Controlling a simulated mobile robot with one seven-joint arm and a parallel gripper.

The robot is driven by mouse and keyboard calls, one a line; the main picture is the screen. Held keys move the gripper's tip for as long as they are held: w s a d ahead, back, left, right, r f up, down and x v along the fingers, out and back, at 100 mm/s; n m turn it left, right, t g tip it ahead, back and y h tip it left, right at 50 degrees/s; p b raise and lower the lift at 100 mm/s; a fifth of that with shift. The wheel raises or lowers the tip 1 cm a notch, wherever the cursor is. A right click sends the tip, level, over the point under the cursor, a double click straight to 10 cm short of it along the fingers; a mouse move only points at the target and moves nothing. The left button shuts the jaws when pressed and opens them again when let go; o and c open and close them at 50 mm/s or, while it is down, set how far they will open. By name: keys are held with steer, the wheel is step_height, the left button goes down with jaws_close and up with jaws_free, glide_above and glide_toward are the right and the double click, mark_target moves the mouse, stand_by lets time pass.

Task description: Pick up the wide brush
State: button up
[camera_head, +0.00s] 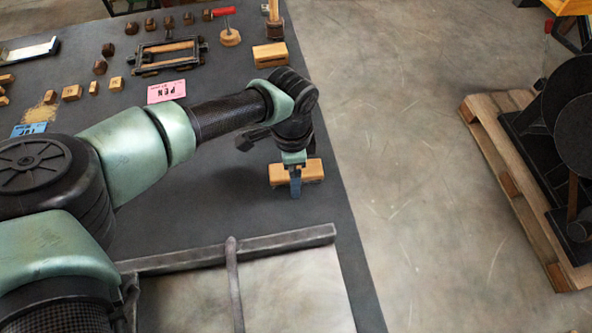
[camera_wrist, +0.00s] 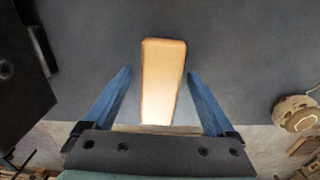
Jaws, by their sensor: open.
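A light wooden block, which looks like the wide brush (camera_head: 313,171), lies on the dark tabletop near its right edge. No bristles can be made out. My gripper (camera_head: 295,188) is right over it, pointing down, and hides its middle in the head view. In the wrist view the brush (camera_wrist: 162,85) stands lengthwise between the two blue fingers of my gripper (camera_wrist: 158,74). The fingers are open, with a gap on each side of the wood. Whether they reach down beside it cannot be told.
A framed press bed (camera_head: 290,285) stands at the front of the table (camera_head: 215,210). A pink card (camera_head: 166,92), wooden blocks, a small frame and a red-handled tool (camera_head: 229,28) lie farther back. A round wooden piece (camera_wrist: 297,113) shows at right in the wrist view.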

steer(key=shift+c, duration=0.3)
jaws_close()
steer(key=shift+r, duration=0.15)
step_height(320, 180, up, 10)
steer(key=shift+f+b, duration=0.1)
steer(key=shift+b, duration=0.5)
